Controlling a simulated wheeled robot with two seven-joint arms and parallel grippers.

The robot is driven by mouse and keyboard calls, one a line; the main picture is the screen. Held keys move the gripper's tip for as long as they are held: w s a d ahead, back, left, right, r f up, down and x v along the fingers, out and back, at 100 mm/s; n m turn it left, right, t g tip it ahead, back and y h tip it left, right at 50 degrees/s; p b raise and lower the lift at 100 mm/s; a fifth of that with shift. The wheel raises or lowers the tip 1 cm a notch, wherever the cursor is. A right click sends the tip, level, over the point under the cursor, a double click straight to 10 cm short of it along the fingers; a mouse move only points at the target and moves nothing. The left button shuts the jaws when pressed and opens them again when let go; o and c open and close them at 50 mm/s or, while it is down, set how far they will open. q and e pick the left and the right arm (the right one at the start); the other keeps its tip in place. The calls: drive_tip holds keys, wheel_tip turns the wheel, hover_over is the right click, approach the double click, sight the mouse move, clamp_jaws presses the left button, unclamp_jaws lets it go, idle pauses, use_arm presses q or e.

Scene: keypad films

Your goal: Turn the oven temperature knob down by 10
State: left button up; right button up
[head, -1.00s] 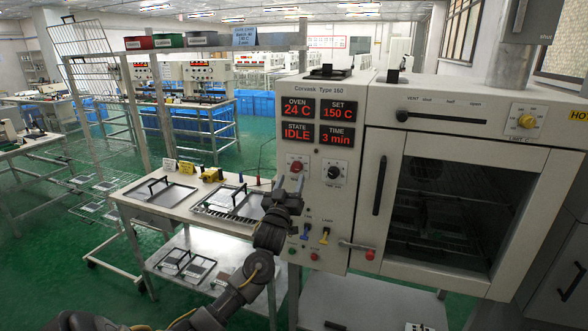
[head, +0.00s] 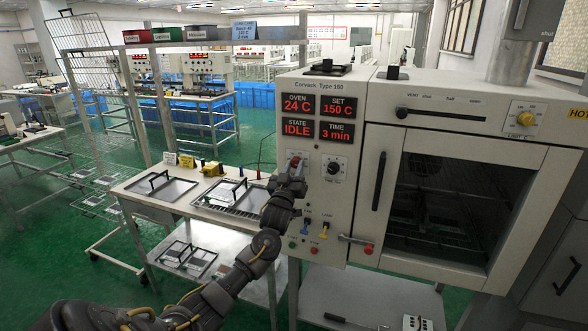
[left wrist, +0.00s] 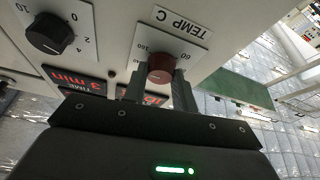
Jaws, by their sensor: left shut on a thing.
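The oven's red temperature knob (head: 295,160) is on the left of the control panel. In the left wrist view the same red knob (left wrist: 160,67) sits under a "TEMP C" label (left wrist: 180,23), with 60 and 160 visible on its dial. My left gripper (head: 290,177) is at this knob. In the left wrist view its two fingers (left wrist: 158,91) stand on either side of the knob, shut on it. The display (head: 317,118) reads OVEN 24 C, SET 150 C, STATE IDLE, TIME 3 min. My right gripper is in neither view.
A black time knob (head: 333,168) is just right of the red one. Blue and yellow switches (head: 325,229) and a red-tipped lever (head: 366,248) are below. The oven door (head: 450,205) is closed. A bench with trays (head: 165,188) stands to the left.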

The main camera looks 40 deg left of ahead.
use_arm(q)
drive_tip(key=n+g+y, duration=0.1)
drive_tip(key=n+y, duration=0.1)
drive_tip(key=n, duration=0.2)
drive_tip(key=shift+d, duration=0.15)
drive_tip(key=shift+n+g+y+b, duration=0.3)
drive_tip(key=shift+n+g, duration=0.3)
drive_tip(key=shift+n, duration=1)
drive_tip(key=o, duration=1)
drive_tip(key=shift+c, duration=0.2)
